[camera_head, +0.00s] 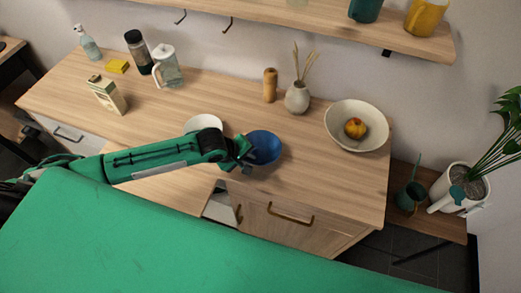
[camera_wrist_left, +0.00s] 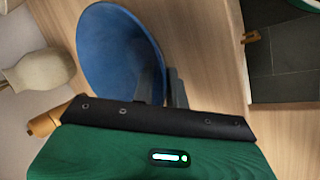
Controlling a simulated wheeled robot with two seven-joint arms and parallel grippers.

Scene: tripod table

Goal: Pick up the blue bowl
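The blue bowl (camera_head: 266,147) is near the middle front of the wooden counter, just right of a white plate or bowl (camera_head: 204,123). In the left wrist view the blue bowl (camera_wrist_left: 115,50) fills the upper left, its inside facing the camera. My left gripper (camera_head: 243,153) is at the bowl's left side. In the wrist view its fingers (camera_wrist_left: 166,88) are close together at the bowl's rim, one over the inside and one outside, and look shut on the rim. I cannot tell whether the bowl is off the counter. My right gripper is not in view.
A cream bowl with a fruit (camera_head: 342,111) stands to the right. A vase (camera_head: 297,97) and a wooden grinder (camera_head: 270,85) stand behind. A glass pitcher (camera_head: 167,68), a dark jar (camera_head: 138,52) and a carton (camera_head: 107,95) are at left. The counter's front right is clear.

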